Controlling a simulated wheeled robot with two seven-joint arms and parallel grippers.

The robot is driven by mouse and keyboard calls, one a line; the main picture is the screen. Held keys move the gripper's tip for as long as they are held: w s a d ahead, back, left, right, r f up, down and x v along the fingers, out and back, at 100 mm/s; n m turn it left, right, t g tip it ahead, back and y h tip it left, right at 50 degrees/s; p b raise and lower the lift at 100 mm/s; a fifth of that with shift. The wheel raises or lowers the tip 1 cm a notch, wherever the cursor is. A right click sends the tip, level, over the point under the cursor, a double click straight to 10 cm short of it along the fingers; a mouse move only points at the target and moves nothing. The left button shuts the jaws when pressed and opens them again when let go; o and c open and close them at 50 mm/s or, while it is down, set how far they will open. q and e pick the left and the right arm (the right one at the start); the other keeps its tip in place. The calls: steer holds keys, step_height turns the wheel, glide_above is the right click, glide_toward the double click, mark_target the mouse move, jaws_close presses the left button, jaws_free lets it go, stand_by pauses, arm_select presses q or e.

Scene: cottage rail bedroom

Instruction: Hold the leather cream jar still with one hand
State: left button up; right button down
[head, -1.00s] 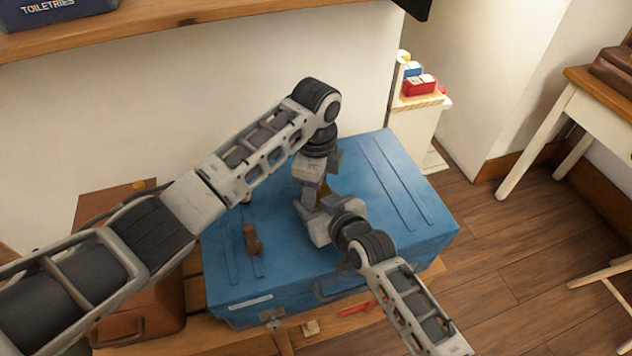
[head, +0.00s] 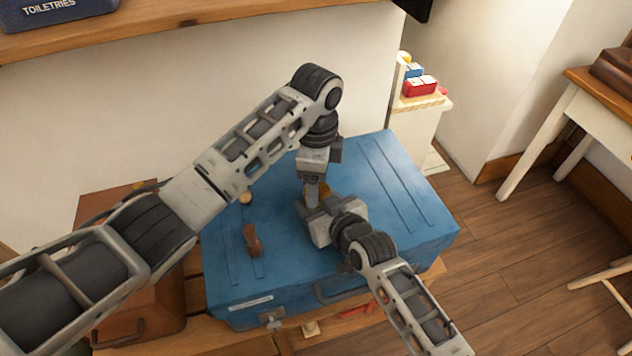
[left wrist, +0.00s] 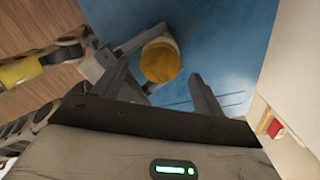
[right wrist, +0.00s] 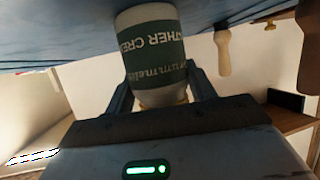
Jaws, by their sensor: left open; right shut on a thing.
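The leather cream jar (right wrist: 152,50) has a white body, a dark green label and an amber top. It stands on the blue trunk (head: 385,180); its amber top faces the left wrist camera (left wrist: 160,61). My right gripper (right wrist: 162,88) is shut on the jar from the side, one finger along each side. In the head view my right gripper (head: 318,215) and left hand mostly hide the jar. My left gripper (head: 313,195) points down above the jar. Its fingers are open, spread apart around the view of the amber top, and hold nothing.
A brown case (head: 150,300) lies left of the trunk. A wall shelf (head: 190,22) runs behind. The trunk's right side is clear.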

arm_select(q)
steer(key=shift+r, duration=0.95)
steer(key=shift+r+m, duration=0.2)
steer(key=shift+m, duration=0.1)
steer(key=shift+c, duration=0.4)
steer(key=m, duration=0.2)
steer(key=r+m, duration=0.1)
steer(key=m, duration=0.2)
steer(key=shift+w+d+r+m, duration=0.1)
steer(key=shift+w+r+m, duration=0.1)
steer(key=shift+r+m, duration=0.15)
steer(key=m, duration=0.3)
steer(key=r+m, duration=0.1)
steer(key=m, duration=0.2)
steer(key=shift+s+r, duration=0.1)
steer(key=shift+f, duration=0.2)
step_height(320, 180, down, 8)
steer(key=shift+r, duration=0.25)
steer(key=shift+c, duration=0.4)
